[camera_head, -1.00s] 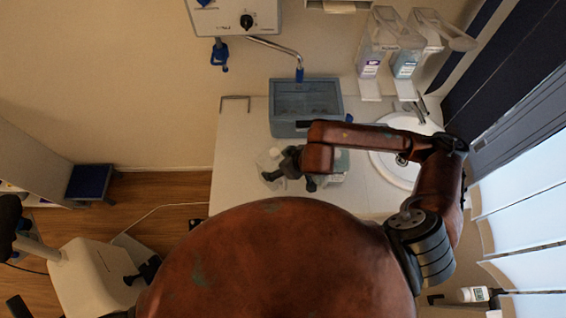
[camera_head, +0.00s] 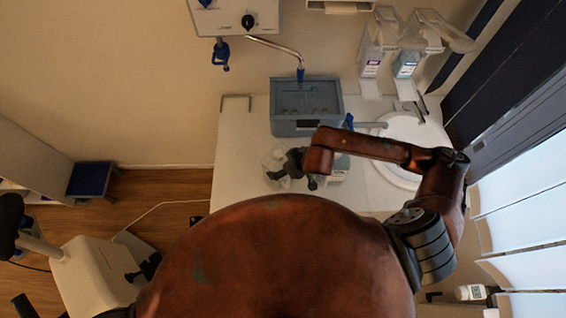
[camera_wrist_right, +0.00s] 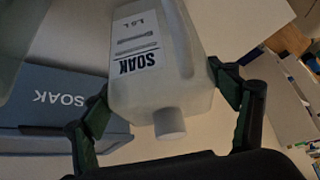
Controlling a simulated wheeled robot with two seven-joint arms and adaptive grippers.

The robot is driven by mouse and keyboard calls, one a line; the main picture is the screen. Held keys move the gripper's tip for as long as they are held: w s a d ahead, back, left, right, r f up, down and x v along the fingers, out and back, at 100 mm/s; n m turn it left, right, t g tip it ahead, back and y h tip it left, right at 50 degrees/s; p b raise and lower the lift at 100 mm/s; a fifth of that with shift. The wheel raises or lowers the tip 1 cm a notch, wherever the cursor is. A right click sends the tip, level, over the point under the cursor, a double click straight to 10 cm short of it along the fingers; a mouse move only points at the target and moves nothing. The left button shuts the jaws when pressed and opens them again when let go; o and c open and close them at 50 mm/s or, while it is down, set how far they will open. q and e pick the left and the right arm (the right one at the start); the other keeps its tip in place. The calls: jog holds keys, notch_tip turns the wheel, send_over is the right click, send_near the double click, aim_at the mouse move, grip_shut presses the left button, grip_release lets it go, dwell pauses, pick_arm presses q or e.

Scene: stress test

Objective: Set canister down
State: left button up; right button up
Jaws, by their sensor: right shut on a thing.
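A translucent white canister (camera_wrist_right: 160,65) with a SOAK 1.5 L label and a pale cap fills the middle of the right wrist view. The fingers of my right gripper (camera_wrist_right: 168,105) are shut on it from both sides. In the head view the canister (camera_head: 273,160) shows partly, beside the dark fingers of my right gripper (camera_head: 290,168), over the white counter (camera_head: 238,165). Whether its base touches the counter cannot be told. My left gripper is not seen.
A grey-blue tub (camera_head: 306,108) stands at the back of the counter; its SOAK marking shows in the right wrist view (camera_wrist_right: 50,105). A pale container (camera_head: 341,166) is partly hidden by my right arm. A sink (camera_head: 410,135) lies to the right. The counter's left part is clear.

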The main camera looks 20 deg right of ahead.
jog(key=o, duration=1.6)
jog(key=shift+c, duration=0.2)
jog(key=b+v, duration=0.1)
jog(key=v, duration=1.1)
jog(key=shift+b, duration=0.35)
jog(key=shift+r, duration=0.1)
